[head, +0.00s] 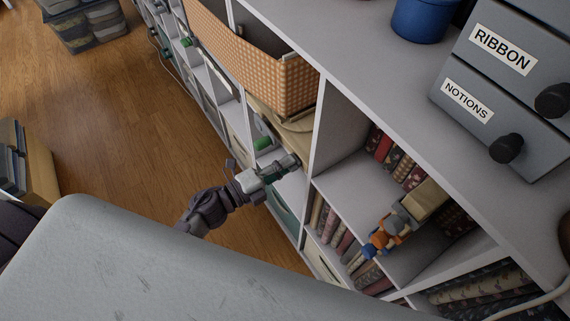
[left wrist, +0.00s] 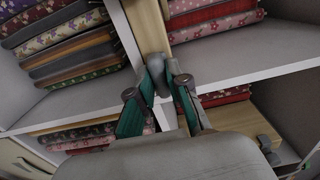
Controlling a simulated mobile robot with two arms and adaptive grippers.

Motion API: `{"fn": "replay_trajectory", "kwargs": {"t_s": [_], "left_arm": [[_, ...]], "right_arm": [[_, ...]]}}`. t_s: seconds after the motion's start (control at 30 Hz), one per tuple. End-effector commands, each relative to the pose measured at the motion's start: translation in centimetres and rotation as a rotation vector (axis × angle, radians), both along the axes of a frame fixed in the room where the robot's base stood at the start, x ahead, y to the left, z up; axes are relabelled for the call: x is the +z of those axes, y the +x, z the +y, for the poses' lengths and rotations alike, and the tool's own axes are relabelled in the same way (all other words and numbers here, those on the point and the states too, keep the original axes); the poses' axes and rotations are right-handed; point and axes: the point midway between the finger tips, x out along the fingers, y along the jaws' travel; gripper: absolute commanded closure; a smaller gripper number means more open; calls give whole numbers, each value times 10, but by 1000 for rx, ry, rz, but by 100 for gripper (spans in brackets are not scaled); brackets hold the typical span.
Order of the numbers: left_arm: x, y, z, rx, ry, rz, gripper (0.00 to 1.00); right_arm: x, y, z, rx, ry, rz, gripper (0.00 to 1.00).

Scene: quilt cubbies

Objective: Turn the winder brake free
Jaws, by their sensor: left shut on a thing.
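My left gripper (head: 288,163) reaches in from the left to the front of the white cubby shelves in the head view. In the left wrist view its green-padded fingers (left wrist: 160,98) are closed around a small grey rounded piece (left wrist: 156,72), in front of a pale wooden upright (left wrist: 148,25). The piece looks like the winder brake, but the fingers hide much of it and I cannot tell its turn.
Folded fabrics (head: 395,160) fill nearby cubbies. A checked orange bin (head: 260,75) juts out above my left gripper. Grey drawers (head: 480,110) and a blue pot (head: 420,18) stand on the shelf top. The wooden floor (head: 110,120) at left is largely clear.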

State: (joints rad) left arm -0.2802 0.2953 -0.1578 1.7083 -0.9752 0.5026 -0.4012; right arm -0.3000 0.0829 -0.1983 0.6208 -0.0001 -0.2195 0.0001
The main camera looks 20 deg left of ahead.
Motion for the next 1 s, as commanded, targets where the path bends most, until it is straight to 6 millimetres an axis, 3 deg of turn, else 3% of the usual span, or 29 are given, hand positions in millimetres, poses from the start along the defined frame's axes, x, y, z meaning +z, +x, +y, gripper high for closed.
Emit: {"fn": "replay_trajectory", "kwargs": {"t_s": [0.37,1.0], "left_arm": [[2,0,0,-1,-87,72,100],[2,0,0,0,-542,426,100]], "right_arm": [[12,0,5,0,6,0,60],[54,0,5,2,6,1,60]]}}
